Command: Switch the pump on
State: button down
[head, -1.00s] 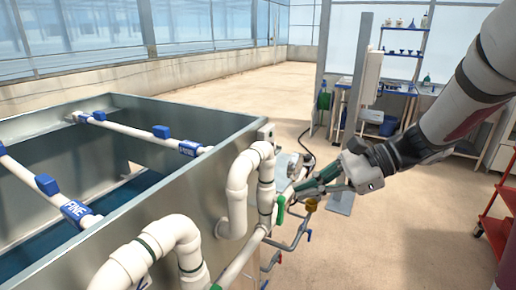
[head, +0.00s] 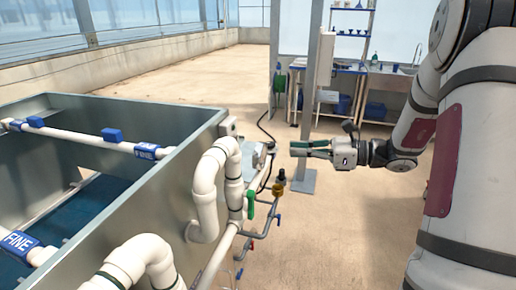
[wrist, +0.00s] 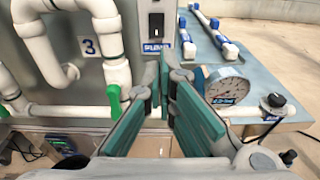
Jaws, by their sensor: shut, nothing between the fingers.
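The pump switch (wrist: 156,24) is a dark rocker on a grey box on the tank wall, above a blue label that seems to read PUMP. Its on or off position is not clear. In the head view a small grey box (head: 228,126) at the tank's near right corner appears to be the same one. My gripper (head: 291,148) is to the right of the tank, apart from it, pointing left. In the wrist view its teal fingers (wrist: 165,72) meet below and in front of the switch. It is shut and empty.
White pipes (head: 205,190) with a green valve handle (head: 250,204) run along the tank (head: 105,195). A round gauge (wrist: 226,86) and a black knob (wrist: 273,101) sit right of my fingers in the wrist view. A grey post (head: 312,95) stands behind my gripper.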

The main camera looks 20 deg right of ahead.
jog(key=p+x, duration=0.1)
jog(key=x, duration=1.3)
jog(key=shift+p, duration=0.4)
jog(key=shift+w+a+f+t+y+b, duration=0.2)
jog(key=shift+a+f+t+y+b, duration=0.1)
jog(key=shift+a+f+y+b, duration=0.3)
jog(key=shift+a+r, duration=0.1)
jog(key=b+v, duration=0.1)
jog(key=v, duration=1.4)
jog(key=shift+w, duration=0.2)
